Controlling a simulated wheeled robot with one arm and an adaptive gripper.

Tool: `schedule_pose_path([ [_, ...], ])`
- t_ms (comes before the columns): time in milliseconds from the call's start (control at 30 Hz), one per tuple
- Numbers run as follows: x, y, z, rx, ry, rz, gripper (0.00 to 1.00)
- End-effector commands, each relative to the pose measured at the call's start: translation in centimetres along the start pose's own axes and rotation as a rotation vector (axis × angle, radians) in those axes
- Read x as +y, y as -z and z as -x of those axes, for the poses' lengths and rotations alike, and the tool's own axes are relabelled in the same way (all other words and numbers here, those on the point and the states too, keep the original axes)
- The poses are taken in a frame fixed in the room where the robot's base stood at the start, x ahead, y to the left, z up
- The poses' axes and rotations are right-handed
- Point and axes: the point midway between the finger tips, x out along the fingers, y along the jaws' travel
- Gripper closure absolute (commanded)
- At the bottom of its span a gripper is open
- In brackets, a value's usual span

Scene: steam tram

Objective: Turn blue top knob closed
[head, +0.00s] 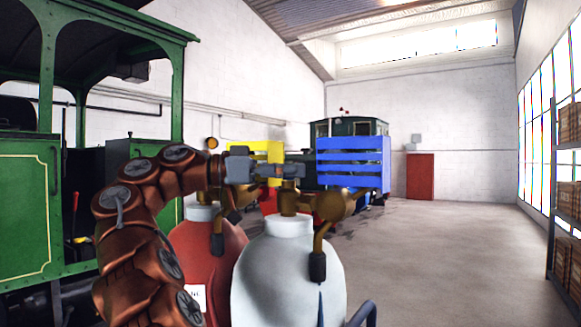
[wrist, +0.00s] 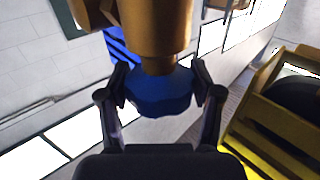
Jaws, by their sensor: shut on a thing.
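The blue top knob (wrist: 158,94) shows in the wrist view between the two fingers of my gripper (wrist: 160,88). It is faceted and sits on the end of a brass valve stem. My gripper is shut on it, with a finger against each side. In the head view my gripper (head: 290,170) reaches from the left to the top of the brass valve (head: 290,200) on the pale grey cylinder (head: 288,275). The knob is hard to make out there, mostly hidden by the fingers.
A red cylinder (head: 205,262) stands left of the grey one. A blue slatted panel (head: 352,165) and a yellow one (head: 268,150) are behind. A green tram (head: 25,220) is at the left, a shelf rack (head: 567,200) at the right. The floor (head: 450,260) between is clear.

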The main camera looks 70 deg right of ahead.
Motion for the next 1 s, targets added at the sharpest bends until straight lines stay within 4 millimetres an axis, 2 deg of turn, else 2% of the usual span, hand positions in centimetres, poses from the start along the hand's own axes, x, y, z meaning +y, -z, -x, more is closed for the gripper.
schedule_pose_path([
  [233, 0.0, 0.18, 0.05, 0.004, 0.003, -0.002, 0.7],
  [267, 0.0, 0.19, 0.05, 0.004, 0.003, -0.002, 0.33],
  [367, 0.01, 0.15, 0.04, 0.003, 0.002, -0.001, 0.24],
  [1000, 0.1, -0.2, 0.01, 0.0, 0.021, -0.002, 0.24],
])
